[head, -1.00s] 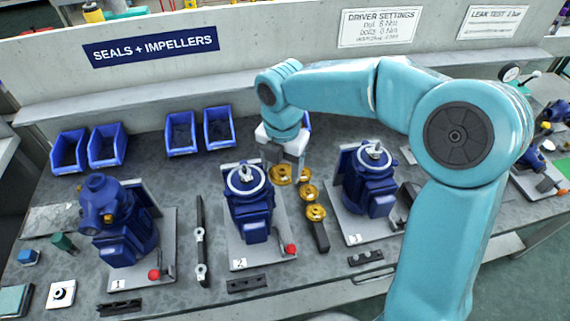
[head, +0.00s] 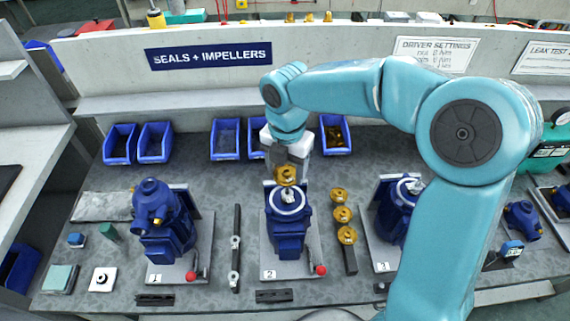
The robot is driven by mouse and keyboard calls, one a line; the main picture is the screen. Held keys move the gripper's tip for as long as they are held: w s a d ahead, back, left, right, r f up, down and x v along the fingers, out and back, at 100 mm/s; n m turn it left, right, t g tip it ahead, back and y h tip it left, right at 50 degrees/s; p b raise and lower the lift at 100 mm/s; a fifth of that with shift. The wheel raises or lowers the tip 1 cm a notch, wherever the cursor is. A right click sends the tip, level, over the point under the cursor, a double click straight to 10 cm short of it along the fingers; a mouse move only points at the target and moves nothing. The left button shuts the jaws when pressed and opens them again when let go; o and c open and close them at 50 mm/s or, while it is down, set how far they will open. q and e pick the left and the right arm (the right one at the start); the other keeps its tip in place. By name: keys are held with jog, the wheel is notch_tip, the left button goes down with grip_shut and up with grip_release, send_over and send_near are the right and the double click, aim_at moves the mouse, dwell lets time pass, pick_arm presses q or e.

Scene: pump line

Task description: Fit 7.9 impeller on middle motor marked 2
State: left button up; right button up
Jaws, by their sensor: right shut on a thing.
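The middle motor (head: 288,230) is blue and stands upright on a light plate marked 2, with a pale ring and shaft on its top. My right gripper (head: 286,168) is shut on a brass impeller (head: 286,176). It holds the impeller just above or behind the motor's shaft; whether the two touch I cannot tell. The impeller's marking is too small to read. Several other brass impellers (head: 342,214) stand in a row on a dark strip right of the motor. My left gripper is not in view.
A blue motor (head: 160,220) on plate 1 stands at left, and another motor (head: 400,208) on plate 3 at right, partly behind my arm. Blue bins (head: 120,144) line the back, one holding brass parts (head: 336,135). A dark bar (head: 236,250) lies between plates 1 and 2.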

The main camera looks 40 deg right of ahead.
aim_at(287, 193)
jog(key=shift+s+r, duration=0.1)
jog(key=shift+r, duration=0.1)
jog(key=shift+s+f+b, duration=0.1)
jog(key=shift+f+b, duration=0.3)
notch_tip(287, 193, down, 2)
jog(key=shift+d+f+b, duration=0.1)
jog(key=shift+f+b, duration=0.1)
jog(key=shift+b, duration=0.85)
notch_tip(287, 193, down, 2)
jog(key=shift+f+b, duration=0.15)
jog(key=shift+b, duration=0.9)
jog(key=shift+f, duration=0.45)
jog(key=shift+f, duration=0.25)
